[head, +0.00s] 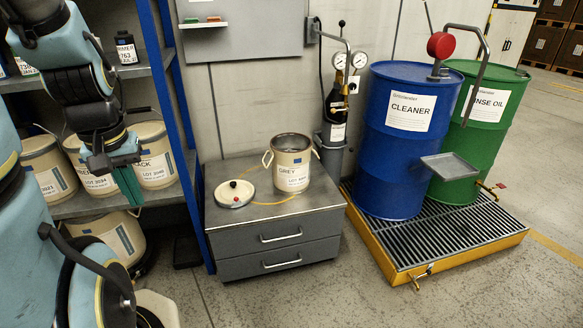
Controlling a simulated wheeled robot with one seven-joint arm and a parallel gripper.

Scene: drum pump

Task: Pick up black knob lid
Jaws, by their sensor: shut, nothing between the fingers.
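The lid (240,195) is a round cream disc with a small black knob (233,184) on top. It lies flat on the grey drawer cabinet, and a small red part shows near its front edge. An open cream pot (291,165) labelled GREY stands to its right on the same cabinet. My gripper (130,196), with green fingers pointing down, is at the left, in front of the shelf. It is shut and empty, well to the left of the lid and apart from it.
The drawer cabinet (270,215) has bare room at its front. A blue shelf post (170,100) stands between my gripper and the lid. A thin yellow line curves around the pot. Blue (390,165) and green (480,150) drums stand right on a yellow-edged grate (440,240).

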